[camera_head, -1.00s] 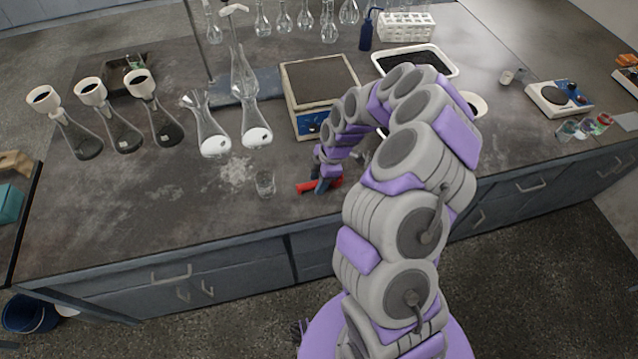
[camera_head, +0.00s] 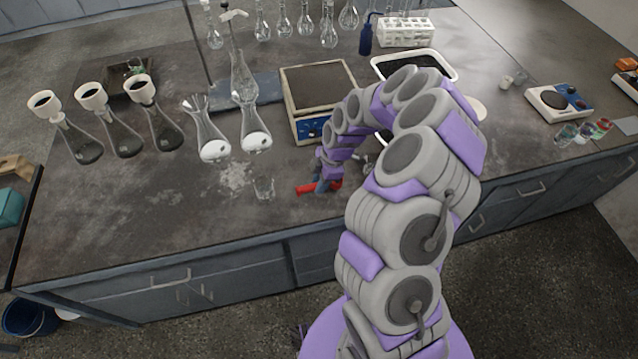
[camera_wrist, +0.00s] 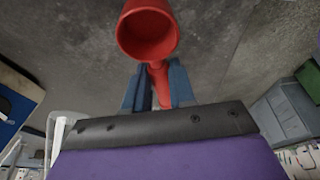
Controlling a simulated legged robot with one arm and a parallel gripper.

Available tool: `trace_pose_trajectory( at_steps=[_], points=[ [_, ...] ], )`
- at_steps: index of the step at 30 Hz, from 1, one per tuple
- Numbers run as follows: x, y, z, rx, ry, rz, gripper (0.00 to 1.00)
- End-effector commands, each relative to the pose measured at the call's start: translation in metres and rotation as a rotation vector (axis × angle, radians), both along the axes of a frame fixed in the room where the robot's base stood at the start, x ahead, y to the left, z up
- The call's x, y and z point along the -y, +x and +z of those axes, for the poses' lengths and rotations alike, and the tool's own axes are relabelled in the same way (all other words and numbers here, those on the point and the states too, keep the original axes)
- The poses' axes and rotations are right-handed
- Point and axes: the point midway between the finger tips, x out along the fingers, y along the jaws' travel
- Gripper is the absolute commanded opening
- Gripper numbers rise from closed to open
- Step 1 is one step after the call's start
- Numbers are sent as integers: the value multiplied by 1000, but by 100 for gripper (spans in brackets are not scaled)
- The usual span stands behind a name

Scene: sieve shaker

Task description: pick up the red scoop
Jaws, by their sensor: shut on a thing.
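The red scoop (camera_head: 307,188) is near the front edge of the bench, in the middle of the head view. In the wrist view its round, hollow bowl (camera_wrist: 147,35) faces the camera at the top, with its handle running down between the fingers. My gripper (camera_head: 324,184) has its two blue-grey fingers on either side of the red handle, and it is shut on the scoop. The gripper also shows in the wrist view (camera_wrist: 158,88). Whether the scoop touches the bench cannot be told.
A small glass beaker (camera_head: 263,188) stands just left of the scoop, beside spilled white powder (camera_head: 235,177). A balance (camera_head: 318,95) is behind my gripper. Flasks with white contents (camera_head: 257,138) stand at the left. The bench front left (camera_head: 120,225) is clear.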

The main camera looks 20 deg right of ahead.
Motion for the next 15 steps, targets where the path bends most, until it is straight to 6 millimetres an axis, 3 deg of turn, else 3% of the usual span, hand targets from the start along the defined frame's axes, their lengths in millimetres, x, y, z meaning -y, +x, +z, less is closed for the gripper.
trace_pose_trajectory(
  at_steps=[5,15],
  points=[
    [0,0,28,2,-2,2,0],
    [30,-49,31,-2,1,-4,0]
  ],
)
